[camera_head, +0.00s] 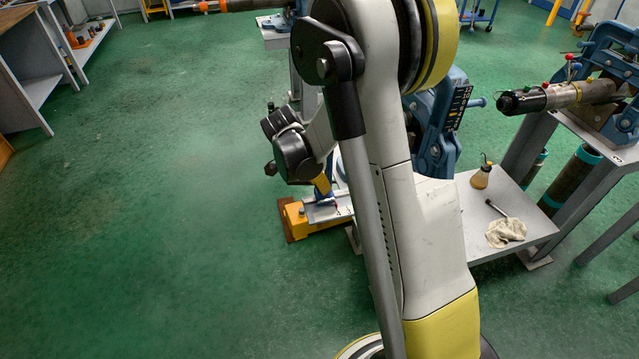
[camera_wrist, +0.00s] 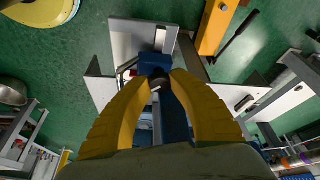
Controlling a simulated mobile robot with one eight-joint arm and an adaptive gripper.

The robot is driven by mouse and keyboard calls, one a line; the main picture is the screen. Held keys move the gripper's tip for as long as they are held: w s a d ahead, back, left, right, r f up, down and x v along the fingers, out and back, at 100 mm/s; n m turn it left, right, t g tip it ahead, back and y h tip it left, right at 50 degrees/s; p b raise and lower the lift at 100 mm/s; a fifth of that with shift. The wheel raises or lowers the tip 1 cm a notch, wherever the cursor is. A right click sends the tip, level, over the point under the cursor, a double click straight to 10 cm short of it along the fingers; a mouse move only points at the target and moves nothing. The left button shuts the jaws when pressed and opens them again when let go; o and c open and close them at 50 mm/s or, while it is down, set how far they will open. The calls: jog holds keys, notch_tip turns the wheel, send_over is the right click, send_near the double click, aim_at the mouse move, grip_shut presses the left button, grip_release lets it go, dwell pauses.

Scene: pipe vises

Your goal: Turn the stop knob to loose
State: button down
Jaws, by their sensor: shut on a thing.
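My gripper (camera_wrist: 160,82) has two yellow fingers that close on a dark round knob (camera_wrist: 157,84), which I take for the stop knob. The knob sits in front of a blue body (camera_wrist: 154,62) on a pale grey plate in the wrist view. In the head view my gripper (camera_head: 323,187) shows as a small yellow piece beside my arm, low over a pale plate. The knob cannot be made out there. The loose or tight marking of the knob is not readable.
A blue vise (camera_head: 437,120) stands behind my arm, partly hidden. A grey shelf (camera_head: 535,228) holds a bottle (camera_head: 481,177) and a white rag (camera_head: 506,232). The green floor at left is clear.

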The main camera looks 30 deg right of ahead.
jog(key=n+t, duration=0.1)
jog(key=n, duration=0.2)
jog(key=n+t+y, duration=0.1)
jog(key=n, duration=0.2)
jog(key=shift+s, duration=0.2)
jog(key=shift+n, duration=0.4)
jog(key=c, duration=1.4)
grip_release()
jog(key=shift+o, duration=0.2)
jog(key=v, duration=1.2)
